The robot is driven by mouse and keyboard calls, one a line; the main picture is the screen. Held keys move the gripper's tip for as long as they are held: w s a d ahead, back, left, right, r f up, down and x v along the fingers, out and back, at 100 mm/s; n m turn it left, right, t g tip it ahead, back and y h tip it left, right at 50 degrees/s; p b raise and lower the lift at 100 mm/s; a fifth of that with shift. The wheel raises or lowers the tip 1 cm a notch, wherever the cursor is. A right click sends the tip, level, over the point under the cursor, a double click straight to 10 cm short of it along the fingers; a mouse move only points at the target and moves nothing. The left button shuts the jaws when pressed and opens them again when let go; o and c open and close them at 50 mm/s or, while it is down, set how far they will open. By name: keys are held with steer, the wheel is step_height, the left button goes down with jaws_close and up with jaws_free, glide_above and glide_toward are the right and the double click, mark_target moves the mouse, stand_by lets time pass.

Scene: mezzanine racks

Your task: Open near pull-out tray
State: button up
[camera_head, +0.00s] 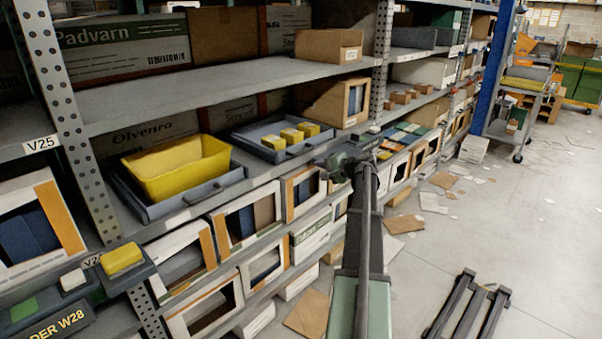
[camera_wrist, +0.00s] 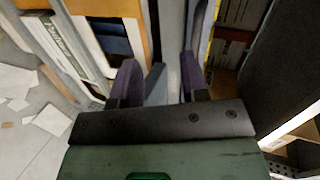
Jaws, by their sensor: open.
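The nearer grey pull-out tray (camera_head: 205,205) sits on the middle shelf in the head view. A yellow bin (camera_head: 178,168) stands in it, and a dark handle is on its front. A second grey tray (camera_head: 262,150), holding several small yellow blocks (camera_head: 292,135), lies farther along the same shelf. My gripper (camera_head: 338,163) is to the right of both trays, near the shelf's front edge and apart from the nearer tray. In the wrist view, its two fingers (camera_wrist: 158,75) are spread on either side of a grey shelf edge. I cannot tell whether they touch it. No tray is clearly identifiable there.
Open-fronted boxes (camera_head: 245,220) line the shelf below the trays. A perforated upright (camera_head: 70,130) stands left of the nearer tray. Cardboard scraps (camera_head: 310,312) and papers lie on the floor. A dark frame (camera_head: 468,305) is at the lower right.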

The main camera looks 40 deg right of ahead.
mark_target(302, 153)
steer(key=shift+m+t+h, duration=0.5)
steer(key=shift+m+t, duration=0.4)
steer(key=w, duration=0.4)
steer(key=w+d+b, duration=0.1)
steer(key=w, duration=0.3)
steer(key=w+r+b, duration=0.1)
steer(key=w, duration=0.4)
steer(key=shift+d, duration=0.25)
steer(key=shift+s, duration=0.1)
steer(key=shift+c, duration=0.5)
jaws_close()
